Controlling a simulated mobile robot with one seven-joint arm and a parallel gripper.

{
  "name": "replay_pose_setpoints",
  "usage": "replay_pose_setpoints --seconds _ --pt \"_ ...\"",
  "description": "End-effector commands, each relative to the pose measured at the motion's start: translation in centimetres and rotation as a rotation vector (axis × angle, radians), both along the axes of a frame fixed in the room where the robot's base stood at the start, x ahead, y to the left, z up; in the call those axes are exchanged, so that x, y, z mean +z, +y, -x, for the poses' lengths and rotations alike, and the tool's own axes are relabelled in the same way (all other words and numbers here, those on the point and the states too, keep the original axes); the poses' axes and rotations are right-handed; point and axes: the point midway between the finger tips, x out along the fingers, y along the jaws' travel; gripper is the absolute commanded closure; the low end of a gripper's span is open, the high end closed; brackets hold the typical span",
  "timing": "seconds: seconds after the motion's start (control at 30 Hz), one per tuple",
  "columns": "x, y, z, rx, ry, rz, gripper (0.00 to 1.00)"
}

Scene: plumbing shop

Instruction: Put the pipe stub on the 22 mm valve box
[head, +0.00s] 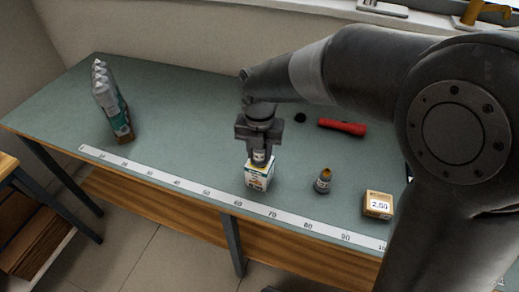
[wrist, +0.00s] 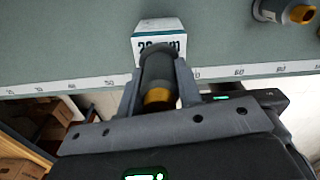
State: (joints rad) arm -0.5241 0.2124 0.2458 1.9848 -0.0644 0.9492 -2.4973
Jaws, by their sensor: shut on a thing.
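My gripper (head: 259,152) is shut on the pipe stub, a short dark grey cylinder with a brass-coloured end. In the wrist view the pipe stub (wrist: 158,74) sits between the two fingers of my gripper (wrist: 157,88). Directly below it in the head view stands a small white box (head: 258,180) with a teal and yellow trim. This box also shows in the wrist view (wrist: 158,27), its printed number partly covered by the stub. I cannot tell whether the stub touches the box top.
A similar dark fitting with an orange top (head: 323,181) stands to the right, then a cardboard box marked 2.50 (head: 378,205). A red-handled tool (head: 342,127) lies behind. Several bottles (head: 113,105) stand at left. A white ruler strip (head: 180,184) runs along the bench's (head: 185,110) front edge.

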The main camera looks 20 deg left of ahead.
Motion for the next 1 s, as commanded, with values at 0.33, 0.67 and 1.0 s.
replay_pose_setpoints --seconds 0.33,0.67,1.0 --pt "-0.3 0.0 0.0 0.0 0.0 0.0 0.56" --pt "-0.2 0.0 0.0 0.0 0.0 0.0 0.46" --pt "4.3 0.0 -0.1 -0.003 -0.003 -0.004 0.46"
